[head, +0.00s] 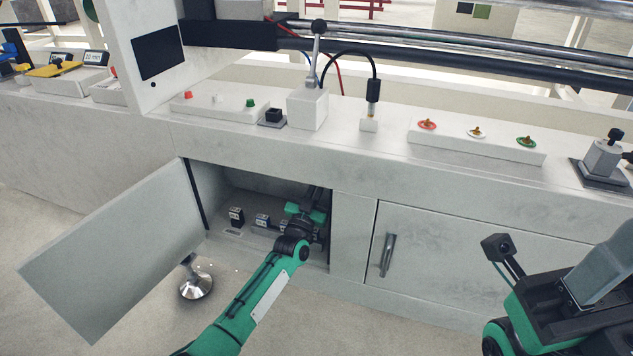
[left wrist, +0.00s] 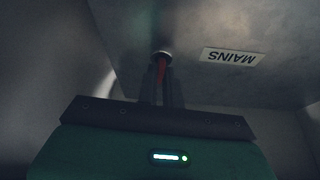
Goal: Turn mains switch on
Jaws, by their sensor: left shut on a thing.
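In the head view my left arm reaches into the open cabinet (head: 262,187); the fingertips and the switch are hidden there. My right arm's green and black end is at the lower right, away from the cabinet; its fingers cannot be made out.
The cabinet door (head: 115,250) hangs open to the left. Inside, small black breakers (head: 236,216) stand left of my arm. A closed door with a handle (head: 388,254) is to the right.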

